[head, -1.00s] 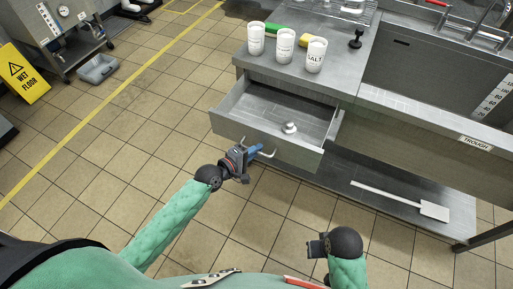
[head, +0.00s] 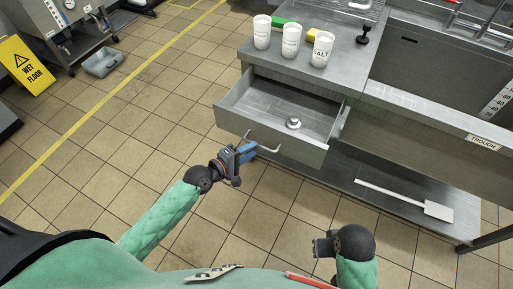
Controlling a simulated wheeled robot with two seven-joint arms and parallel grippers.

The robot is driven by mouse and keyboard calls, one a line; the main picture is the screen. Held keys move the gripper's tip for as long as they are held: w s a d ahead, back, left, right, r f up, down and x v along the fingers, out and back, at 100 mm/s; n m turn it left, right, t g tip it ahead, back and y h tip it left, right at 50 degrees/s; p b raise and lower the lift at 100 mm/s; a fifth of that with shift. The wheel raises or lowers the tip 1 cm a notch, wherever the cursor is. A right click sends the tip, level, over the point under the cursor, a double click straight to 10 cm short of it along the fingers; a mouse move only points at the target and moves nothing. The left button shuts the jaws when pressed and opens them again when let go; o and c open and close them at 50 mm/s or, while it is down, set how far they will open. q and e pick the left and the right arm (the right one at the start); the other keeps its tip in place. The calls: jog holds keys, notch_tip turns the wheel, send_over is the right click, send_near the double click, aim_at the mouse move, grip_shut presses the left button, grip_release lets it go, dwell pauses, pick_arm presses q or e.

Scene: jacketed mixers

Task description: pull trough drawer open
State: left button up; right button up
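The trough drawer (head: 270,137) is a grey metal drawer under the counter, and it stands pulled well out. A bar handle (head: 264,148) is on its front. A small round metal object (head: 293,122) lies inside it. My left gripper (head: 248,152), with blue fingers, is just in front of the handle's left part. Its fingers look parted, and the handle shows mostly clear of them. Whether they still touch it is hard to tell. My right gripper (head: 321,246) is low in the picture, away from the drawer; its fingers are too unclear to read.
White cups (head: 291,40), one marked SALT, stand on the counter above the drawer. The sink basin marked TROUGH (head: 484,143) is to the right. A white paddle (head: 405,200) lies on the lower shelf. A wet floor sign (head: 25,66) and grey bin (head: 102,63) stand left. Tiled floor is clear between.

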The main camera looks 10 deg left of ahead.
pick_arm(q)
jog(key=shift+v, duration=1.55)
jog(key=s+a+f+m+g+y, duration=0.4)
jog(key=s+f+m+g+y, duration=0.35)
jog(key=m, duration=0.75)
jog(key=s+d+r+n+g+y, duration=0.1)
jog(key=s+n+g, duration=0.1)
jog(key=s, duration=1.4)
jog(key=shift+d+g, duration=0.25)
jog(key=shift+g, duration=0.2)
jog(key=shift+r+y, duration=0.1)
jog(key=shift+y, duration=0.15)
